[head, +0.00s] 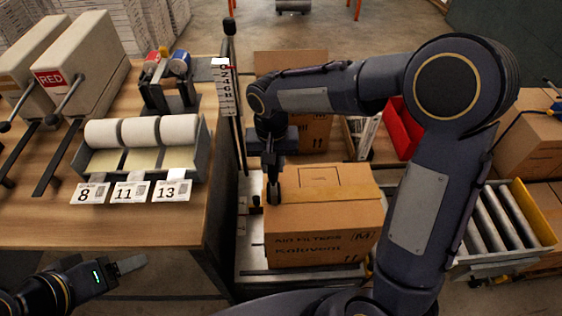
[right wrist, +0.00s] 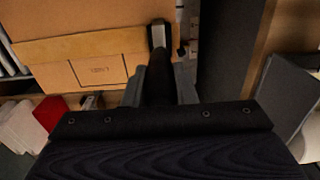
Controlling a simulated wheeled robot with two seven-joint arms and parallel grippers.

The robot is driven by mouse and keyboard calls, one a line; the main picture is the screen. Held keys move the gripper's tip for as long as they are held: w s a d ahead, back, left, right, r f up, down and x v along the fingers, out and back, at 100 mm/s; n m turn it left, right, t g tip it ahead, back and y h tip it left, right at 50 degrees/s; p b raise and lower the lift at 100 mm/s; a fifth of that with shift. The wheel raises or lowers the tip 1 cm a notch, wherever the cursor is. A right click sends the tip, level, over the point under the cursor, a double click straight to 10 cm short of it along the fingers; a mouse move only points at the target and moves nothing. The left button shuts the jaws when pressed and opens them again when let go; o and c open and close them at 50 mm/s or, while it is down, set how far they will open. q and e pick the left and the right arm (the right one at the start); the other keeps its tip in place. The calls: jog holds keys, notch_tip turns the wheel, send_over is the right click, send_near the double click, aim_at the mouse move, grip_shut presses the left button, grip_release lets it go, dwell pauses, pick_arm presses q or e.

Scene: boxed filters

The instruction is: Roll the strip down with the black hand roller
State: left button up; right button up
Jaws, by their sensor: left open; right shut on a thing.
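A closed brown carton (head: 325,245) marked as air filters stands on the packing surface in the middle of the head view. A paler tan band (right wrist: 75,47) crosses it in the right wrist view; I cannot tell whether this is the strip. My right gripper (head: 273,172) is shut on the black hand roller (head: 273,192), upright at the carton's left edge. The roller's dark handle (right wrist: 158,75) shows between the fingers in the right wrist view; I cannot tell whether the roller touches the carton. My left gripper (head: 130,265) is open and empty at lower left.
A wooden table on the left holds a dispenser with white rolls (head: 138,132), number cards (head: 130,190) and a red-labelled machine (head: 80,75). A vertical scale post (head: 232,95) stands beside the carton. A roller conveyor (head: 505,215) and a red bin (head: 402,128) are on the right.

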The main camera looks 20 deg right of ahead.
dwell(0.3)
notch_tip(320, 180, up, 8)
jog(key=p, duration=0.6)
dwell(0.3)
jog(key=shift+f, duration=0.1)
dwell(0.6)
